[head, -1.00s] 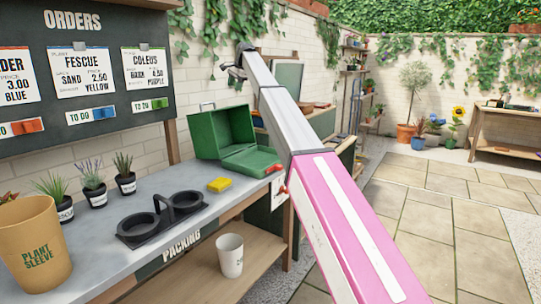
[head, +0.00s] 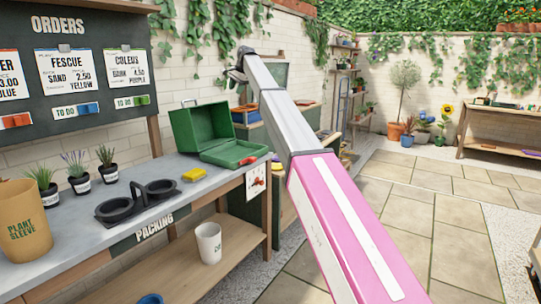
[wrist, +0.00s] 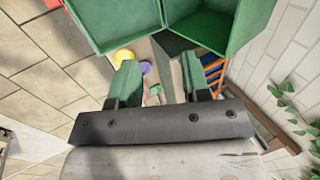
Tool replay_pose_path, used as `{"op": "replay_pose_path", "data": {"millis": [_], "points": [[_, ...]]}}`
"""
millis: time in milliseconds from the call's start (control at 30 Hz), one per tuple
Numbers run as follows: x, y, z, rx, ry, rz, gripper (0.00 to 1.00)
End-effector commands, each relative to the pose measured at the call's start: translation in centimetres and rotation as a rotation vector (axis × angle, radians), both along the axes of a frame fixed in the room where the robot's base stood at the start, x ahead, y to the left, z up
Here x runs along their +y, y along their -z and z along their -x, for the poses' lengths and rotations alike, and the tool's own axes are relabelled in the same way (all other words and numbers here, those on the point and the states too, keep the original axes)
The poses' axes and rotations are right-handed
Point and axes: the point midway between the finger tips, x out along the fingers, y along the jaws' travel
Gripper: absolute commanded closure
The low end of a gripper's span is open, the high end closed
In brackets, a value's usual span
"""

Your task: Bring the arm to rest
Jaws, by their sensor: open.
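My arm, pink and grey, reaches up and away across the head view. My gripper (head: 241,72) is at its far end, small and dark, high in front of the brick wall. In the wrist view my gripper (wrist: 160,82) shows two separated green-topped fingers with a dark gap between them, so it is open. I see nothing held between them. Part of a green box fills the top of the wrist view.
The grey packing counter (head: 60,240) holds an open green toolbox (head: 200,130), a yellow sponge (head: 195,175), a black two-ring holder (head: 120,208), several potted plants and a plant sleeve cup (head: 25,220). A white cup (head: 208,243) stands on the shelf below. Paving at right is open.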

Motion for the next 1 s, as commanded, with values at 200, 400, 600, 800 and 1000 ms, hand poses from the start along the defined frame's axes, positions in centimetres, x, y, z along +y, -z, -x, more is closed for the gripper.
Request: {"op": "replay_pose_path", "data": {"millis": [200, 400, 600, 800, 1000], "points": [[-1.7, 3.5, 1.1, 0.0, -0.012, 0.02, 0.57], [-4.1, 8.5, 2.6, -0.002, -0.033, 0.046, 0.57], [-7.9, 16.1, 5.6, 0.001, -0.068, 0.089, 0.57], [-13.5, 26.7, 11.1, 0.007, -0.125, 0.153, 0.57], [-19.1, 36.3, 17.9, 0.02, -0.196, 0.218, 0.57]]}}
